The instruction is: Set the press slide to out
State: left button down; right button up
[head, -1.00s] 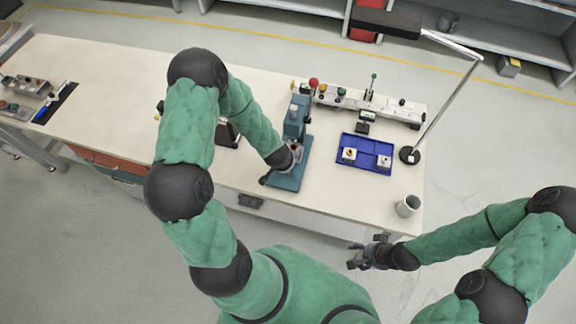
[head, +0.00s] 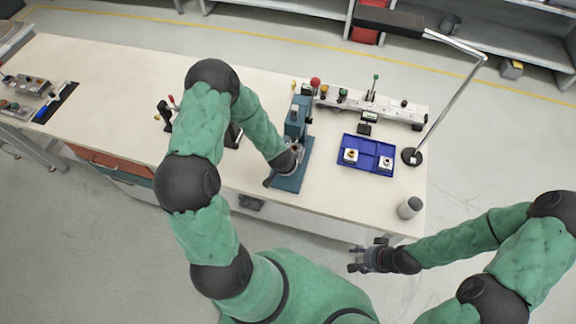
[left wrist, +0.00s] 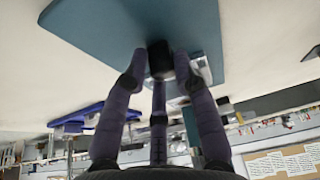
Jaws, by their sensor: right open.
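The blue-green press (head: 296,122) stands upright on its flat base plate (head: 291,182) near the front edge of the bench. My left gripper (head: 292,160) is low at the press, in front of its column, and hides part of it. In the left wrist view, a black knob-like part (left wrist: 159,58) sits between the two outer fingertips of my left gripper (left wrist: 160,66), close against the blue-green plate. I cannot tell whether the fingers press on it. The slide's position is not clear. My right gripper (head: 355,258) is open and empty, beyond the bench's front edge.
A blue tray (head: 368,141) with two small pale blocks lies right of the press. A grey cup (head: 409,208) and a lamp base (head: 411,156) stand at the right end. A long fixture (head: 390,107) runs behind.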

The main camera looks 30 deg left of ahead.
pick_arm(q)
jog(key=s, duration=0.2)
jog(key=s+d, duration=0.1)
jog(key=s, duration=0.2)
jog(key=s+b, duration=0.1)
jog(key=s, duration=0.2)
jog(key=shift+d+r, duration=0.2)
jog(key=shift+d, duration=0.1)
jog(key=c, duration=1.1)
grip_release()
jog(key=shift+s+a, duration=0.1)
jog(key=shift+s, duration=0.1)
jog(key=shift+r, duration=0.1)
jog(key=v, duration=1.1)
jog(key=shift+s+r, duration=0.3)
